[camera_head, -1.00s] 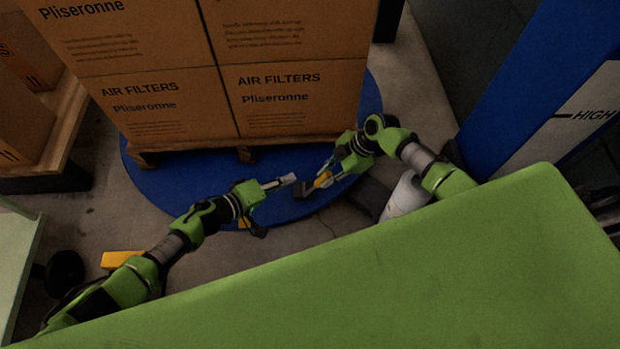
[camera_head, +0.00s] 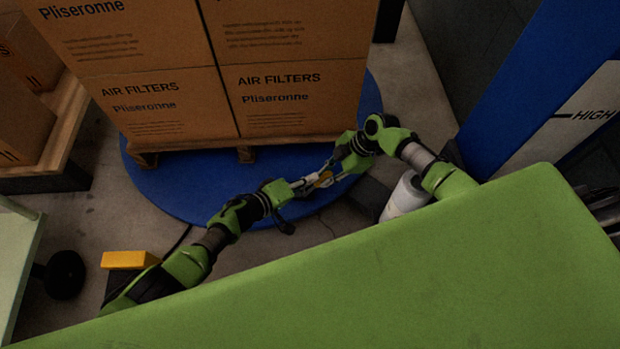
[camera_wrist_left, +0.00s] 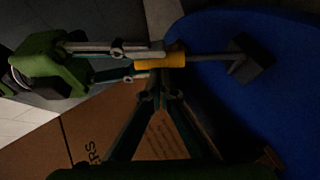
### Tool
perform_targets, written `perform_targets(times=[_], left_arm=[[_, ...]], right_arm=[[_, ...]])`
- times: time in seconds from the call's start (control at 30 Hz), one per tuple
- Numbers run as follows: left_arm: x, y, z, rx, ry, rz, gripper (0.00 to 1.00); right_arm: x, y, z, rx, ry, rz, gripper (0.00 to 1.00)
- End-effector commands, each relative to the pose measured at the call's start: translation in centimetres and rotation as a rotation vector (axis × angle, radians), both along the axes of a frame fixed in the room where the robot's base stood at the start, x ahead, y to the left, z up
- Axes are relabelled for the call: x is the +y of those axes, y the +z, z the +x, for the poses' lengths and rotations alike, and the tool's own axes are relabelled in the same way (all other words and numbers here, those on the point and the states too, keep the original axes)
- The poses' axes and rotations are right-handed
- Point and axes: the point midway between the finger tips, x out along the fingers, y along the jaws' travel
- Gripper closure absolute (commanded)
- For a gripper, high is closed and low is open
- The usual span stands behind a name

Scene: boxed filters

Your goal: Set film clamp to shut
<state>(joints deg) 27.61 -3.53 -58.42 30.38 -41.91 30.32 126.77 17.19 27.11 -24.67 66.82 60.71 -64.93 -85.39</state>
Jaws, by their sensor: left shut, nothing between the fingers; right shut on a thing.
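A small device with a yellow sleeve (camera_wrist_left: 174,60), a grey rod and a dark block (camera_wrist_left: 250,60) at its end appears to be the film clamp; its setting cannot be told. My right gripper (camera_head: 330,176) is shut on it near the yellow sleeve and holds it above the blue round platform. My left gripper (camera_head: 306,186) is shut and empty. In the left wrist view its fingertips (camera_wrist_left: 167,78) come together at the yellow sleeve, just below it in the picture; whether they touch it cannot be told. In the head view the device is partly hidden between the two grippers.
Air filter boxes (camera_head: 290,100) stand on a wooden pallet on the blue round platform (camera_head: 190,195). A white roll (camera_head: 405,197) stands at the right, beside a blue column (camera_head: 540,75). A green surface (camera_head: 400,275) fills the front. A yellow block (camera_head: 129,260) is at lower left.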

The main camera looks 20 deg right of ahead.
Motion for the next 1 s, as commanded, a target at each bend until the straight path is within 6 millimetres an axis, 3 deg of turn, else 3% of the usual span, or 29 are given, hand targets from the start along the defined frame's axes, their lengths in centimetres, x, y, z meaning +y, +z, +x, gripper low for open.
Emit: perform_targets(times=[0.57, 0.6, 0.67, 1.0], left_arm=[[-1.6, -0.7, -1.0, -0.014, -0.008, 0.056, 1.00], [-1.7, -0.7, -1.1, -0.014, -0.009, 0.056, 1.00], [-1.7, -0.7, -1.2, -0.013, -0.011, 0.056, 1.00], [-1.4, -0.6, -0.7, -0.016, -0.003, 0.057, 1.00]], right_arm=[[0.3, 0.1, 0.0, 0.001, 0.002, 0.006, 1.00], [0.4, 0.1, 0.0, 0.000, 0.003, 0.006, 0.80], [0.4, 0.1, 0.0, 0.000, 0.003, 0.006, 0.66], [0.1, 0.1, 0.0, -0.001, 0.001, 0.002, 0.66]])
